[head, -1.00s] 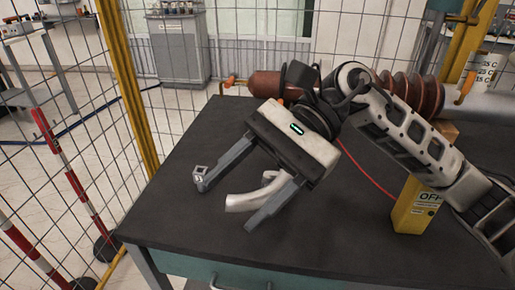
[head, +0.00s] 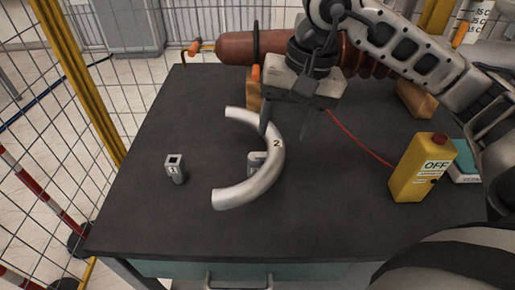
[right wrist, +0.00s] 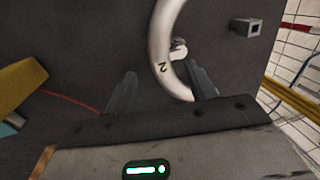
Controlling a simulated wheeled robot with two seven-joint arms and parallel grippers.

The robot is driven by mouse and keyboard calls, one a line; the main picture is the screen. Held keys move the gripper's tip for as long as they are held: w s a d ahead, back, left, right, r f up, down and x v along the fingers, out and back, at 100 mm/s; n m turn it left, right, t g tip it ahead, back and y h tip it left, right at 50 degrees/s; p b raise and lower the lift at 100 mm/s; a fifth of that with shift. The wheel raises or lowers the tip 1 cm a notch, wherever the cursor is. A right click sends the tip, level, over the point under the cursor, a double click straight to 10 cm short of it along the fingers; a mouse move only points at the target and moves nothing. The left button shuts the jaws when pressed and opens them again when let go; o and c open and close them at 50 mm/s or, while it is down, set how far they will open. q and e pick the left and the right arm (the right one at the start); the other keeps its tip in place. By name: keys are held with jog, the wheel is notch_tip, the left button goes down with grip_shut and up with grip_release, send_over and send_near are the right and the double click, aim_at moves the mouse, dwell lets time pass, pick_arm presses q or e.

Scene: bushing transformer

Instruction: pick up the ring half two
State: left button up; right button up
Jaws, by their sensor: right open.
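Ring half two (head: 274,172), a silver half-circle marked "2", lies on the dark table top in the head view, its opening facing left. It also shows in the right wrist view (right wrist: 160,48). My right gripper (head: 287,132) is open and empty, its fingers pointing down at the ring's upper right side. In the head view one finger overlaps the band's inner side and the other is outside it. In the wrist view the band runs between the fingers (right wrist: 164,82), nearer the right one. Finger height above the table is unclear. My left gripper is out of view.
A small grey block (head: 176,169) stands left of the ring; a similar grey piece (head: 256,158) sits inside its curve. A brown bushing (head: 233,47) lies along the back. The table's front left is clear.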

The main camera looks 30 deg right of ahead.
aim_at(276, 149)
jog(key=shift+w+a+f+p, duration=0.15)
jog(key=shift+a+f, duration=0.1)
jog(key=shift+f, duration=0.75)
jog(key=shift+a+f+p, duration=0.1)
jog(key=shift+a+f, duration=0.1)
jog(key=shift+f, duration=0.75)
jog(key=shift+w+a+f+p, duration=0.15)
jog(key=shift+a+f, duration=0.1)
jog(key=shift+f, duration=0.75)
jog(key=c, duration=1.2)
